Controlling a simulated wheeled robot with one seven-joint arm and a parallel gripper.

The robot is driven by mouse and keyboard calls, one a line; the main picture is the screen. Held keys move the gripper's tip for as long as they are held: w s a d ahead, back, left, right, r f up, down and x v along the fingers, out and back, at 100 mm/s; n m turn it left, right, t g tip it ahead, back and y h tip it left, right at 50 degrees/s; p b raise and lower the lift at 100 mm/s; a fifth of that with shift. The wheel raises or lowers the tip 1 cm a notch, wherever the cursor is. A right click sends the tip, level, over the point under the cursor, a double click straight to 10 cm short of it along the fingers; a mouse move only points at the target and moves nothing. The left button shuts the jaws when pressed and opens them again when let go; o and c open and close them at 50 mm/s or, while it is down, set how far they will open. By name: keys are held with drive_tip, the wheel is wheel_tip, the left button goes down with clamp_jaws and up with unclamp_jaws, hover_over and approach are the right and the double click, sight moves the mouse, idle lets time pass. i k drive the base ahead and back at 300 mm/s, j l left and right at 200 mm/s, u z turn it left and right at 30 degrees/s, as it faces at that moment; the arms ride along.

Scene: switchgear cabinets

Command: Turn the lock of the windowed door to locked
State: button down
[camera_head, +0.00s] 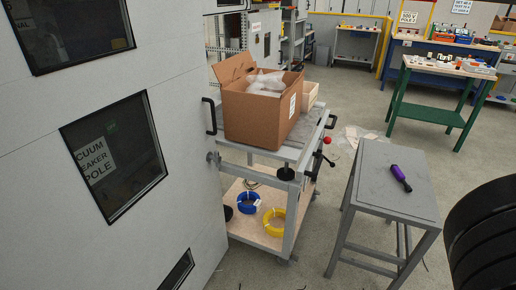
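A light grey cabinet front (180,120) fills the left side of the head view, seen at a steep slant. It has a dark window (117,150) in the middle, another dark window (75,30) above it and a small dark one (177,272) at the bottom. A printed label shows in the middle window. I cannot make out a lock on this front, nor tell which panel is the windowed door. My gripper is not in view.
A grey cart (262,148) beside the cabinet carries an open cardboard box (255,118); blue (248,203) and yellow (274,222) coils lie on its lower shelf. A purple-handled tool (400,177) lies on a grey stand (378,190). A green-legged table (440,112) stands behind on open floor.

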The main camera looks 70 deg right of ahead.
sight(217, 159)
drive_tip(key=z, duration=1)
drive_tip(key=i+l, duration=0.3)
drive_tip(key=l, duration=0.15)
drive_tip(key=i+l+z, duration=0.15)
drive_tip(key=i+l, duration=0.2)
drive_tip(key=l, duration=0.05)
